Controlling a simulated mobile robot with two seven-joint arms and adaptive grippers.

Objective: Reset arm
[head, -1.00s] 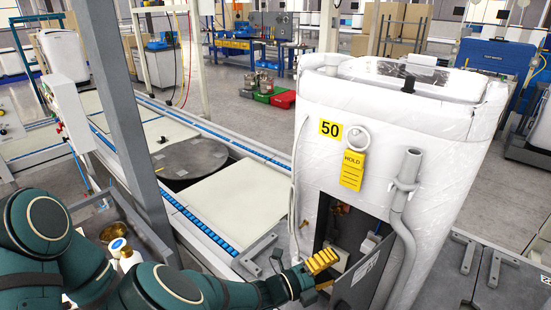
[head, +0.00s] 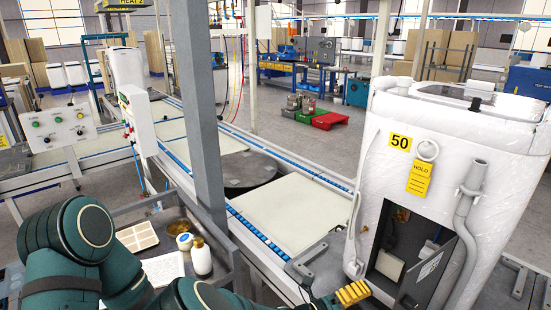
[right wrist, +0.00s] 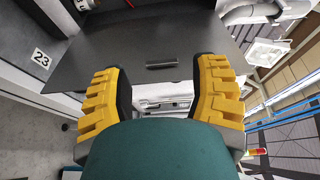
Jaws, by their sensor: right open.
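The machine bears a "50" label and a yellow HOLD tag (head: 419,180). Its grey door (head: 430,275) hangs open. A grey post (head: 197,120) and a conveyor (head: 285,215) stand left of it. A bench (head: 215,245) holds a bottle and a tray.

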